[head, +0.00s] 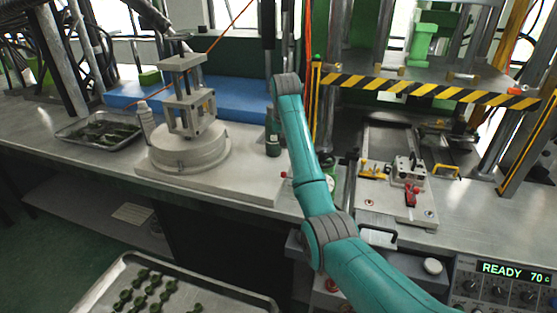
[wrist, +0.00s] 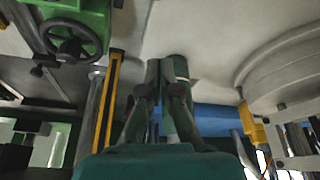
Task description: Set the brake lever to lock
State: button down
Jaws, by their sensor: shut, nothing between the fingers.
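I cannot pick out the brake lever with certainty. A small red knob (head: 285,174) shows at the right edge of the pale base plate, beside my arm. A red-handled clamp (head: 411,194) sits on the fixture plate at the right. The round grey turntable (head: 183,155) carries an upright frame (head: 190,100); its rim also shows at the right of the wrist view (wrist: 285,75). My gripper (wrist: 165,75) is shut and empty, its dark fingers together over the pale surface, to one side of the turntable. In the head view my arm hides most of it.
A black handwheel (wrist: 75,42) on a green body and a yellow post (wrist: 110,95) stand beside my gripper in the wrist view. The press with a striped bar (head: 430,88) stands at the right. A parts tray (head: 98,131) and white bottle (head: 145,118) are at the left.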

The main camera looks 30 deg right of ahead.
jog(key=shift+f, duration=0.1)
jog(key=x, duration=1)
jog(key=shift+s+a+f, duration=0.1)
jog(key=shift+s+a, duration=0.45)
jog(key=shift+s, duration=0.3)
jog(key=shift+s+a, duration=0.55)
jog(key=shift+s, duration=0.3)
